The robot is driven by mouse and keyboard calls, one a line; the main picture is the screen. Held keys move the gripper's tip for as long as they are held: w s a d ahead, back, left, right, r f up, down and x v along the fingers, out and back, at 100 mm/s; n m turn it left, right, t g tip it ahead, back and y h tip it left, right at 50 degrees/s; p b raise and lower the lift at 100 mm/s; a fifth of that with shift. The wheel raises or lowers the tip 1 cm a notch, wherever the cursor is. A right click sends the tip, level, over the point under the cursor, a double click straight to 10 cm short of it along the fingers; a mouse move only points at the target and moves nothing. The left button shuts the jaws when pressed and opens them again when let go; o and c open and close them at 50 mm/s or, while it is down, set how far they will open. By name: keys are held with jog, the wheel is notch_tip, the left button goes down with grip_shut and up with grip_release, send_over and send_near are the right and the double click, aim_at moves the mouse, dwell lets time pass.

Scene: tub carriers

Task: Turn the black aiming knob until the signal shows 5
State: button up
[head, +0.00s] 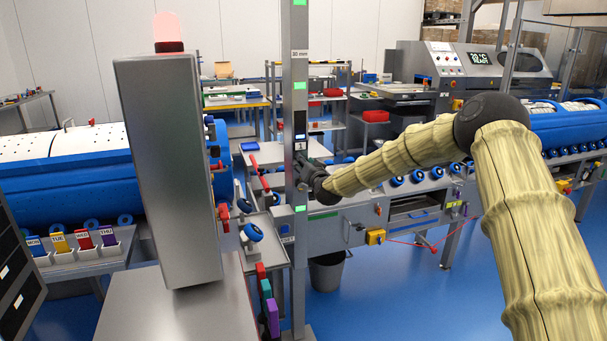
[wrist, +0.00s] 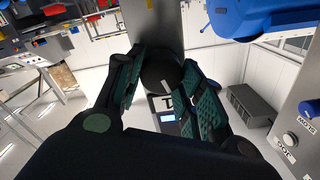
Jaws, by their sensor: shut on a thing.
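The black aiming knob (wrist: 158,68) is round, with a small white mark on its face. In the wrist view it sits between the two green-padded fingers of my gripper (wrist: 165,84), which is shut on it. A small lit display (wrist: 168,118) shows just below the knob, partly between the fingers; its reading is too small to tell. In the head view my gripper (head: 306,168) is at the tall grey post (head: 300,85), and the knob is hidden there. A small screen (head: 300,138) on the post is also unreadable.
A grey metal column with a red lamp (head: 168,32) stands left of the post. A blue drum carrier (head: 80,190) lies behind it. A steel bench with drawers (head: 410,210) is behind my arm. Blue floor (head: 390,310) is open at the front right.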

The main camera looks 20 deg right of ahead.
jog(key=shift+d+f+m+b, duration=0.1)
jog(key=shift+f+m+b, duration=0.05)
jog(key=shift+m+b, duration=2.8)
jog(key=shift+d+f+m+b, duration=0.1)
jog(key=shift+f+m+b, duration=0.1)
jog(key=shift+m+b, duration=2.75)
jog(key=shift+d+f+m+b, duration=0.1)
jog(key=shift+f+m+b, duration=0.05)
jog(key=shift+m+b, duration=2.8)
jog(key=shift+a+r, duration=0.1)
jog(key=o, duration=1)
